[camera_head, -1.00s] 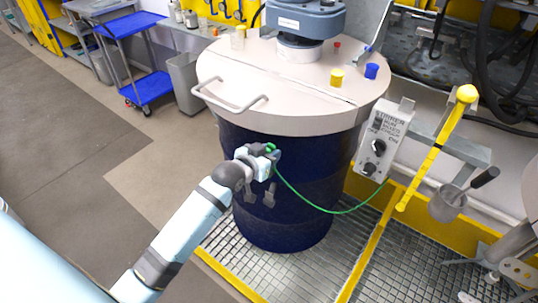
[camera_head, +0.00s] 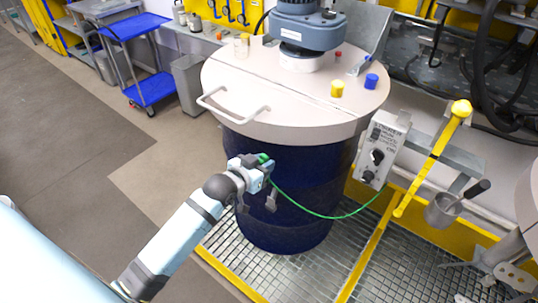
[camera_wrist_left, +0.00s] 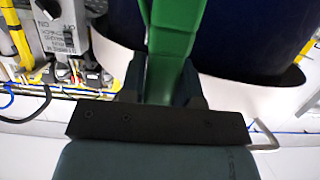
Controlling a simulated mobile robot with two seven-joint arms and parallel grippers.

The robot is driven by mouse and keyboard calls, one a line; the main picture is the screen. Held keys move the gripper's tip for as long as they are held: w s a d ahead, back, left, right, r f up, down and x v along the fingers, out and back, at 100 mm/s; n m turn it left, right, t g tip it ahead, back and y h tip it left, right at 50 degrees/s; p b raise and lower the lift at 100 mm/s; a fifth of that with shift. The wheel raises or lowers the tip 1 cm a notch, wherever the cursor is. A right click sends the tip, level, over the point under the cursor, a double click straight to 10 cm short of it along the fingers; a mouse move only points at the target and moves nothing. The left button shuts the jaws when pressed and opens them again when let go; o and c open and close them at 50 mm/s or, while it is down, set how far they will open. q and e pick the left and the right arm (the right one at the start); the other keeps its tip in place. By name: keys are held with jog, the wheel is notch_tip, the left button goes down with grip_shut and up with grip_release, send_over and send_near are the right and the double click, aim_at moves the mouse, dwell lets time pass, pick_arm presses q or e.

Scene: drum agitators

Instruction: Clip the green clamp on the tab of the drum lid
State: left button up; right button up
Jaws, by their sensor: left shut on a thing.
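My left gripper (camera_head: 268,172) is in front of the dark blue drum (camera_head: 290,195), below the lid's rim. It is shut on the green clamp (camera_wrist_left: 172,45), which fills the middle of the left wrist view between the fingers. In the head view only a small green part of the clamp (camera_head: 263,158) shows. A green cable (camera_head: 330,216) runs from it in a sag to the right. The pale drum lid (camera_head: 270,92) covers the drum and carries a handle at its left. I cannot make out the tab on the lid. My right gripper is not in view.
A grey control box (camera_head: 380,148) with black knobs stands right of the drum. A yellow lever (camera_head: 436,160) rises beside it. Yellow and blue caps (camera_head: 371,81) and a motor (camera_head: 308,28) sit on the lid. A blue cart (camera_head: 150,88) stands at the left.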

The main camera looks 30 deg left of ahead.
pick_arm(q)
jog(key=s+a+p, duration=0.1)
jog(key=s+p, duration=0.1)
jog(key=s, duration=0.6)
jog(key=shift+p, duration=0.3)
